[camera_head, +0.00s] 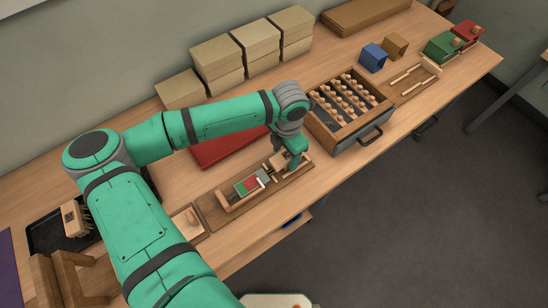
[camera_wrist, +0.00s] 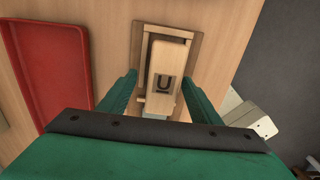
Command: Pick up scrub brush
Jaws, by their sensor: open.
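My gripper (camera_head: 289,164) is open and low over the brown wooden board at the middle of the bench. In the wrist view my gripper (camera_wrist: 159,76) has its two green fingers apart, one on each side of a pale wooden block (camera_wrist: 168,58) with a dark U-shaped mark. The fingers do not appear to touch it. In the head view this block is partly hidden by my gripper. A wooden block with what look like bristles, likely the scrub brush (camera_head: 73,219), lies on a black tray (camera_head: 42,238) at the left, away from my gripper.
A red tray (camera_head: 215,152) lies behind the board, also left in the wrist view (camera_wrist: 52,60). A wooden case with rows of pegs (camera_head: 350,112) stands right of my gripper. Stacked beige boxes (camera_head: 220,60) line the wall. Blue, green and red bins sit far right.

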